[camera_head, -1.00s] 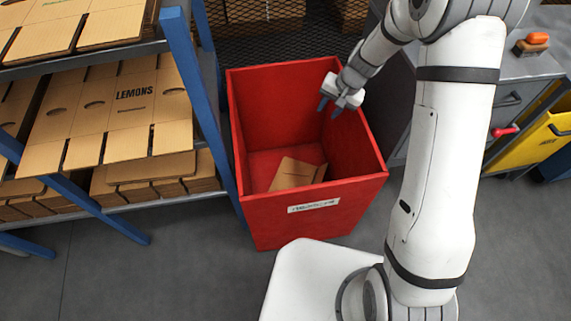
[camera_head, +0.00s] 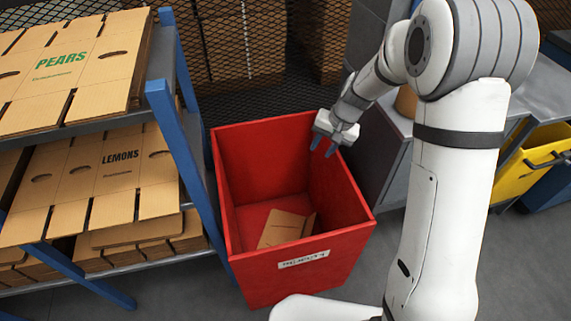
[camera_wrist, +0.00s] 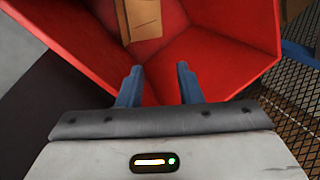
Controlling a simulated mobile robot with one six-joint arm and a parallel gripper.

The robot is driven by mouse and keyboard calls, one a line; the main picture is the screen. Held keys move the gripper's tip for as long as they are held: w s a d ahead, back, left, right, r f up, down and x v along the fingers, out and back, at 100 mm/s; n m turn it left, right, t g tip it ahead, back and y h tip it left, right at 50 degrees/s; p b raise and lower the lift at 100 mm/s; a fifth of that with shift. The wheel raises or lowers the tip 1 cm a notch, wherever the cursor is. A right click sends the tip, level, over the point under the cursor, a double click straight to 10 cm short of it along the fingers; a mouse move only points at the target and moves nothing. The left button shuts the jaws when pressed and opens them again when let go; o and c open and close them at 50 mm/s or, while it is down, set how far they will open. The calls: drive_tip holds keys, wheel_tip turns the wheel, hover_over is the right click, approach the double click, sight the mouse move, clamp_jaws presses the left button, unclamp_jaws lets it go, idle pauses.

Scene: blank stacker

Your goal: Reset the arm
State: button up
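My gripper (camera_head: 323,145) is over the upper right part of a red bin, with its blue fingers pointing down. In the wrist view my gripper (camera_wrist: 158,88) has its two fingers apart, with nothing between them. The red bin (camera_head: 330,245) stands on the floor and has a white label on its front. A folded cardboard piece (camera_head: 284,228) lies at the bottom of the bin. It also shows at the top of the wrist view (camera_wrist: 143,18), beyond the fingers and apart from them. My arm runs down the right side of the head view.
A blue-posted shelf (camera_head: 180,140) at left holds flat cardboard blanks marked PEARS (camera_head: 62,62) and LEMONS (camera_head: 120,170). A grey cabinet (camera_head: 377,150) stands right of the bin. A yellow bin (camera_head: 530,165) is at far right. Black mesh (camera_head: 270,45) lies behind the red bin.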

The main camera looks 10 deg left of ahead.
drive_tip(key=shift+r, duration=0.1)
drive_tip(key=s+d+r+t+h+p, duration=0.1)
drive_tip(key=s+d+r+p, duration=0.3)
drive_tip(key=r, duration=0.4)
drive_tip(key=s+d+r+p, duration=0.2)
drive_tip(key=s+d+r, duration=0.2)
drive_tip(key=s+r, duration=0.3)
drive_tip(key=s+d+r+h+p, duration=0.1)
drive_tip(key=s+d+r+p, duration=0.1)
drive_tip(key=s+d+r, duration=0.2)
drive_tip(key=s+d+r+t+h+p, duration=0.1)
drive_tip(key=s+d+r+p, duration=0.2)
drive_tip(key=s+r, duration=0.4)
drive_tip(key=s+d, duration=0.1)
drive_tip(key=s, duration=0.1)
drive_tip(key=shift+s+d+n+h, duration=0.15)
drive_tip(key=shift+s+n+h, duration=0.15)
drive_tip(key=shift+n, duration=0.1)
